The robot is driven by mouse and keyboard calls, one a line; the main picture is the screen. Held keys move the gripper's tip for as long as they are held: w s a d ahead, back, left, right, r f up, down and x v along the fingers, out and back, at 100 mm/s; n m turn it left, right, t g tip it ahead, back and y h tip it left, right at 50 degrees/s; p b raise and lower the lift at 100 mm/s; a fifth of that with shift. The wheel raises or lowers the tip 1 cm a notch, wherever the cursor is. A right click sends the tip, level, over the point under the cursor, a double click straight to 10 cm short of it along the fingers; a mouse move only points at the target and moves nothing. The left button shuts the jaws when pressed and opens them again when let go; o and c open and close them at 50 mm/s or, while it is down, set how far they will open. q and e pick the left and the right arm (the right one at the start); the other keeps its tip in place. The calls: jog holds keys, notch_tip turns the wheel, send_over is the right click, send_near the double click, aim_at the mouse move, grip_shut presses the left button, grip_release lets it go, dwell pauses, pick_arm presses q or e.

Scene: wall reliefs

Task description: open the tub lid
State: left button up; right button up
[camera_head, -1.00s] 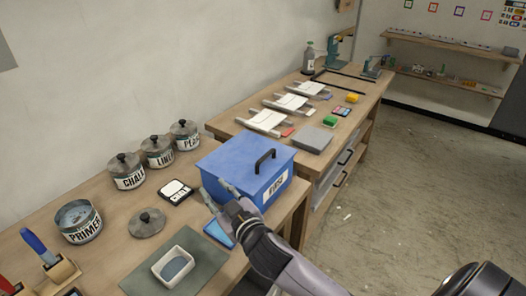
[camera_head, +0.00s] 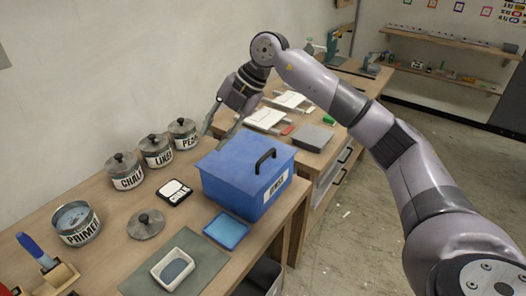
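The blue tub (camera_head: 232,191) stands at the right end of the near bench. Its flat blue lid (camera_head: 232,157) is on it and looks shut, with a black handle (camera_head: 264,159) near the right side and a white label on the front whose text I cannot read. My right gripper (camera_head: 214,136) is over the tub's far left edge, pointing down. Its two fingers are apart and nothing shows between them. I cannot tell whether a fingertip touches the lid. My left gripper is not in view.
Lidded tins (camera_head: 156,151) stand along the wall, left of the tub. An open PRIMER tin (camera_head: 76,223), a loose tin lid (camera_head: 146,224), a blue tray (camera_head: 226,230) and a white dish (camera_head: 174,269) lie nearer. A second bench (camera_head: 330,142) with boards is behind.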

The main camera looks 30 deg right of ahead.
jog(key=s+d+r+m+h, duration=0.1)
jog(key=d+r+m+h, duration=0.15)
jog(key=d, duration=0.45)
jog(key=s+d+r+m+h, duration=0.2)
jog(key=d+h, duration=0.1)
jog(key=d, duration=0.5)
jog(key=g+p, duration=0.1)
jog(key=p, duration=0.3)
send_near(263, 157)
jog(key=f, duration=0.2)
jog(key=w+f, duration=0.1)
jog(key=f, duration=0.5)
jog(key=shift+w, duration=0.2)
jog(key=shift+c, duration=0.2)
grip_shut()
